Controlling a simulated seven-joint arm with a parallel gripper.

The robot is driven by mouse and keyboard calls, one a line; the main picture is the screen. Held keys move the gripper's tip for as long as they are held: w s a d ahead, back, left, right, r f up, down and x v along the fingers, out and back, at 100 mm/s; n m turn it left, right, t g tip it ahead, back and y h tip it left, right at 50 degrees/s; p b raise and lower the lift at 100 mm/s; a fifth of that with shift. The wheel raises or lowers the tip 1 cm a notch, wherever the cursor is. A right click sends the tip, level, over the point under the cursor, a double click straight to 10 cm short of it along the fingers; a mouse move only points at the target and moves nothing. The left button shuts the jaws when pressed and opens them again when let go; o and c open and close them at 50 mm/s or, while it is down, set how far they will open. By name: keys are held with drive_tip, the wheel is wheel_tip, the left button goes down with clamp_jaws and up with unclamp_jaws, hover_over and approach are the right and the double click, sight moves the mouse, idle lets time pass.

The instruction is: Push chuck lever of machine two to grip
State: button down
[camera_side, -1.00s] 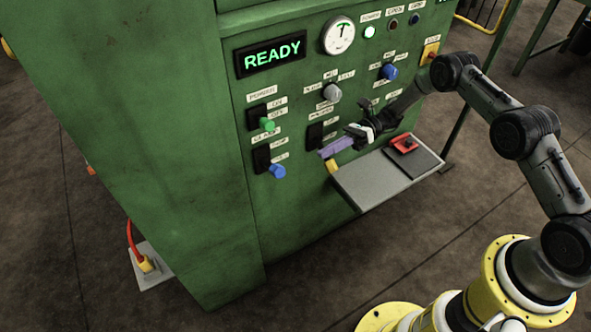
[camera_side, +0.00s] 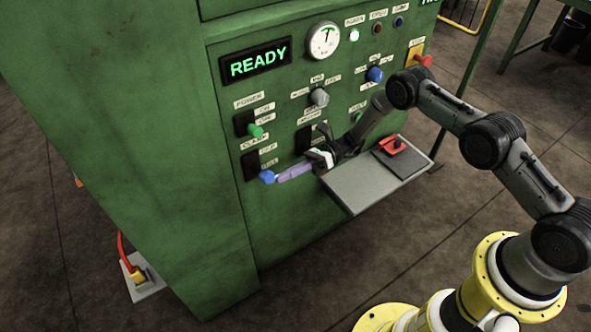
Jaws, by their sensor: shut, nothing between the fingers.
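The green machine (camera_side: 215,225) carries a blue-knobbed lever (camera_side: 267,177) low on the left of its panel, on a black slotted plate (camera_side: 251,166). Small labels sit above and beside the lever, too blurred to read surely. The lever knob points out and slightly down. My gripper (camera_side: 281,177) is shut and empty. Its purple fingers lie just right of the blue knob, with the tips touching it or very near; I cannot tell which.
A green-knobbed lever (camera_side: 255,131) sits above the blue one. The display (camera_side: 256,60) reads READY. A grey knob (camera_side: 319,97) and another blue knob (camera_side: 375,74) are to the right. A grey shelf (camera_side: 350,188) with a red item (camera_side: 392,145) juts out below my arm.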

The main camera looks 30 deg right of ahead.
drive_tip(key=shift+a, duration=0.1)
drive_tip(key=shift+w+a+r, duration=0.35)
drive_tip(key=shift+a+r, duration=0.05)
drive_tip(key=shift+r, duration=0.3)
drive_tip(key=shift+d+r, duration=0.1)
drive_tip(key=shift+r, duration=0.05)
drive_tip(key=d+f, duration=0.1)
drive_tip(key=d, duration=0.9)
drive_tip(key=s+r+n+g+h, duration=0.1)
drive_tip(key=s+r+n+h, duration=0.5)
drive_tip(key=r, duration=0.5)
drive_tip(key=s+r+n+g+h, duration=0.1)
drive_tip(key=s+r+n+h, duration=0.2)
drive_tip(key=s+r+n, duration=0.65)
drive_tip(key=s+d+r+n+t+h, duration=0.3)
drive_tip(key=s+d+r+n+h, duration=0.1)
drive_tip(key=s, duration=0.5)
drive_tip(key=s+d+r+n+t+h, duration=0.4)
drive_tip(key=s+d+r+h, duration=0.1)
drive_tip(key=s, duration=0.4)
drive_tip(key=shift+s+d+t, duration=0.25)
drive_tip(key=shift+d+t, duration=0.05)
drive_tip(key=shift+d, duration=0.45)
